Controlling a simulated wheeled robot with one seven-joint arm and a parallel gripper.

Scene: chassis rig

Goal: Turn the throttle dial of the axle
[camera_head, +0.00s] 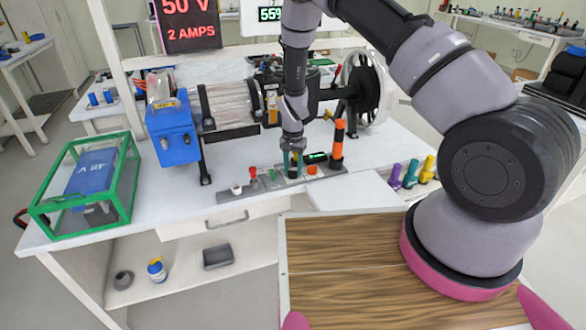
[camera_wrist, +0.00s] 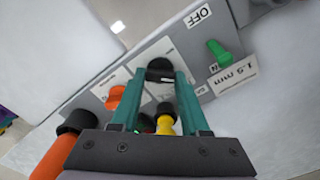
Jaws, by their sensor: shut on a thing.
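The control panel (camera_head: 268,184) is a grey strip along the front of the bench, below the axle rig (camera_head: 235,105) with its wheel (camera_head: 368,88). My gripper (camera_head: 291,163) points down at the panel. In the wrist view, the teal fingers of my gripper (camera_wrist: 161,75) are shut on a black round dial (camera_wrist: 160,68), one finger on each side. The dial, which I take for the throttle dial, sits on a white label plate. The fingers partly hide it, so its pointer cannot be read. A yellow knob (camera_wrist: 166,116) shows between the fingers, nearer the palm.
An orange lever (camera_head: 338,138) stands upright just right of my gripper. An orange knob (camera_wrist: 117,98) and a green switch (camera_wrist: 218,52) flank the dial. A green-framed box (camera_head: 88,182) stands at the bench's left end. A display (camera_head: 189,22) reads 50 V, 2 AMPS.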

